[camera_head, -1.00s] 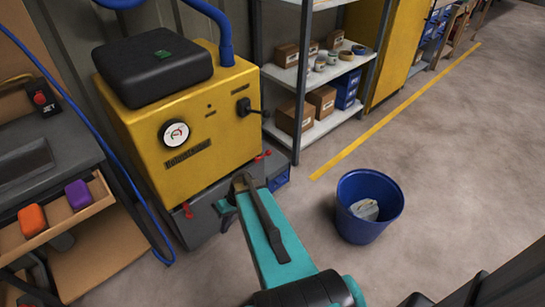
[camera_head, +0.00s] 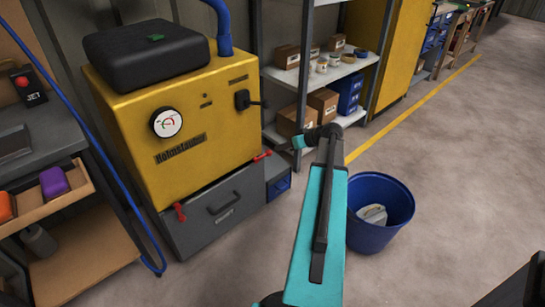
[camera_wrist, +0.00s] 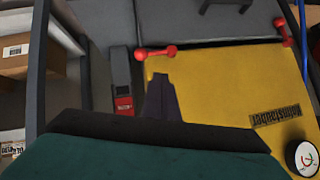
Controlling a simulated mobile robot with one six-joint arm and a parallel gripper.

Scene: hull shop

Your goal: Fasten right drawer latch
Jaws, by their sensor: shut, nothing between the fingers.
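The right drawer latch (camera_head: 262,156) is a small red handle at the upper right corner of the grey drawer (camera_head: 218,208), under the yellow machine (camera_head: 185,125). It lies roughly sideways; in the wrist view, the right latch (camera_wrist: 156,52) also lies across the picture. The left latch (camera_head: 180,212) stands roughly upright, across the seam between machine and drawer. The drawer looks pushed in. My gripper (camera_wrist: 162,78) is shut and empty, its dark fingertips just below the right latch in the wrist view. A gap shows between them. The head view does not show the fingers clearly.
A blue bin (camera_head: 381,212) stands on the floor right of my arm. A metal shelf (camera_head: 340,124) with boxes is behind. A small blue box (camera_head: 278,182) sits right of the drawer. A blue hose (camera_head: 105,160) hangs at left. Floor at right is open.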

